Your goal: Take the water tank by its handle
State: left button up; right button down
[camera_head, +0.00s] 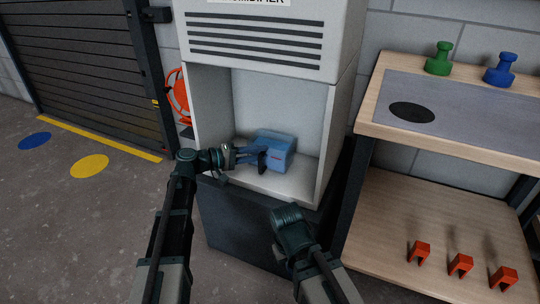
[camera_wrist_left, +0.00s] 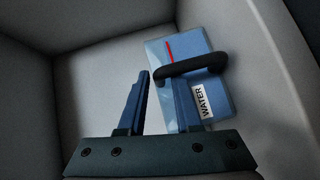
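The water tank (camera_head: 275,146) is a blue box with a black handle (camera_head: 262,160). It sits in the open bay of the dehumidifier cabinet (camera_head: 339,110). In the left wrist view the tank (camera_wrist_left: 219,104) shows a red stripe and a WATER label, and its black handle (camera_wrist_left: 198,64) crosses the top. My left gripper (camera_head: 254,154) reaches into the bay, close to the handle. In the left wrist view its blue fingers (camera_wrist_left: 163,78) are apart, with the handle just beyond their tips. The right gripper (camera_head: 288,216) is low in front of the cabinet; its fingers are not clear.
The bay's side walls stand close around my left gripper. A workbench (camera_head: 460,146) to the right carries a green knob (camera_head: 439,60), a blue knob (camera_head: 500,71) and a black disc (camera_head: 411,112). Orange clips (camera_head: 460,265) stand on its lower shelf. Floor at left is clear.

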pick_arm(q)
grip_shut()
dwell(1.1)
